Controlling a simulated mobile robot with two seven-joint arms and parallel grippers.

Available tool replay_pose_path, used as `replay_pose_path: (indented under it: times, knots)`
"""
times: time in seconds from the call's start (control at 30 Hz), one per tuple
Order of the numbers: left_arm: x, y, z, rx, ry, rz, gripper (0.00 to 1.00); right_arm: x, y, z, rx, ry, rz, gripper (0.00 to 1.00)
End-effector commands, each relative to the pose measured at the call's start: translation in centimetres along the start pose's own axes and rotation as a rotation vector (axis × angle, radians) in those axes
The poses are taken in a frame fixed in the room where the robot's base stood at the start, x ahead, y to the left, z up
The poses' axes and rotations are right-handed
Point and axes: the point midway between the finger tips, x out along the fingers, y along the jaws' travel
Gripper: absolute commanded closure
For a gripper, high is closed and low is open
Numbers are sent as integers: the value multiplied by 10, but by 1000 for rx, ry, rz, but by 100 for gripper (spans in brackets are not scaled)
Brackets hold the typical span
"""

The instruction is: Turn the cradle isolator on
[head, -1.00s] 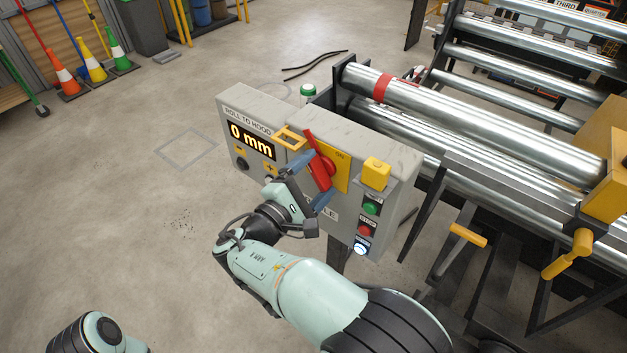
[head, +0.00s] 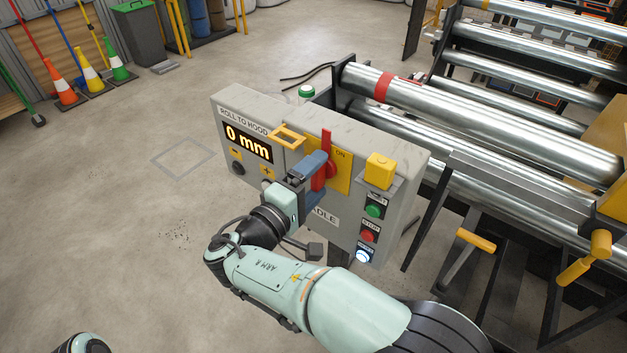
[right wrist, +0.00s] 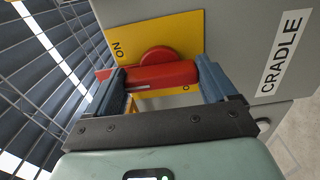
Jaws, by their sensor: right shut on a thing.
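The cradle isolator is a red rotary handle (head: 327,145) on a yellow plate (head: 343,172) marked ON, on the grey control box (head: 400,205). In the head view the handle stands upright. My right gripper (head: 319,180) is at the handle with its blue fingers closed on it. The right wrist view shows the red handle (right wrist: 150,77) between the two fingers, beside the CRADLE label (right wrist: 282,52). The OFF marking is mostly hidden by the handle and a finger. My left gripper is out of view.
The box also carries a 0 mm display (head: 248,142), a yellow block (head: 380,170), a green button (head: 374,210), a red button (head: 368,236) and a lit blue-white button (head: 362,256). Steel rollers (head: 480,120) lie behind it.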

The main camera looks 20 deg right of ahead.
Motion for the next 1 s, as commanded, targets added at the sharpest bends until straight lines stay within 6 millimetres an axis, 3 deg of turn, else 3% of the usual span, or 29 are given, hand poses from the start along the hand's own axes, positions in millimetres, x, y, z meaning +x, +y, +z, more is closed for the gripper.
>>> replay_pose_path:
  times: [0.4, 0.43, 0.47, 0.5, 0.77, 1.0]
  knots:
    - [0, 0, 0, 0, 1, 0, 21, 2, 2, 1, 16, -3, 3, 45]
    - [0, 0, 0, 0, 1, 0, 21, 2, 2, 1, 16, -3, 3, 12]
    - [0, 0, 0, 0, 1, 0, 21, 2, 2, 1, 16, -3, 3, 2]
    - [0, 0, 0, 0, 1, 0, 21, 2, 2, 1, 15, -3, 3, 0]
    - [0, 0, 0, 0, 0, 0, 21, -2, 1, 0, 11, -1, 1, 0]
    - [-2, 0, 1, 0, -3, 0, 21, -40, 1, -1, 10, 3, 1, 0]
